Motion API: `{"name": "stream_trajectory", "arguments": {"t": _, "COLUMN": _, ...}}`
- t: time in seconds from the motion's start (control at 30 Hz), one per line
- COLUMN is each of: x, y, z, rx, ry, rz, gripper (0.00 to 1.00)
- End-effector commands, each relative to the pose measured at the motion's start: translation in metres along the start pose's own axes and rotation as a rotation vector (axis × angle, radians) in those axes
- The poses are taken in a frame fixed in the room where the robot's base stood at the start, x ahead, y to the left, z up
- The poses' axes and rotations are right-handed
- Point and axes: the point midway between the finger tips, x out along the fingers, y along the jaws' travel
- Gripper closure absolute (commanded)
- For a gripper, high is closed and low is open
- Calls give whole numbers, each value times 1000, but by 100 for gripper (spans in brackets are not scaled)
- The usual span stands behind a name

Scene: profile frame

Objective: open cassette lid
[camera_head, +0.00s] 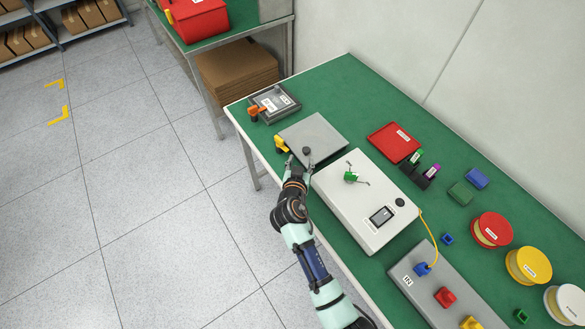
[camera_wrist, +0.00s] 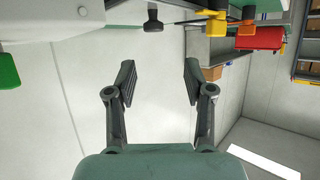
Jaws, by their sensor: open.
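A flat grey box (camera_head: 313,132), which seems to be the cassette, lies on the green table with its flat grey lid down. A black knob (camera_head: 306,151) sits at its near edge, and a yellow latch-like part (camera_head: 281,144) is at its left corner. My gripper (camera_head: 299,161) is open and empty at the near edge of the box, close to the knob. In the wrist view the knob (camera_wrist: 153,18) is above and beyond the open fingers (camera_wrist: 158,82), apart from them. The yellow part (camera_wrist: 245,40) is at the upper right there.
A dark tray (camera_head: 274,104) with an orange handle (camera_head: 253,111) lies beyond the box. A red box (camera_head: 394,142) lies behind. The floor at left is clear.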

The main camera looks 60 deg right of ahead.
Motion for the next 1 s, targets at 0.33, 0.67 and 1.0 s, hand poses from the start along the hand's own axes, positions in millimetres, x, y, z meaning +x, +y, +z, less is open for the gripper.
{"name": "stream_trajectory", "arguments": {"t": 0.33, "x": 28, "y": 11, "z": 13, "rx": 4, "ry": 8, "rz": 23, "gripper": 47}}
{"name": "stream_trajectory", "arguments": {"t": 0.67, "x": 84, "y": 12, "z": 14, "rx": 4, "ry": 7, "rz": 21, "gripper": 47}}
{"name": "stream_trajectory", "arguments": {"t": 1.0, "x": 92, "y": 12, "z": 12, "rx": 4, "ry": 7, "rz": 20, "gripper": 47}}
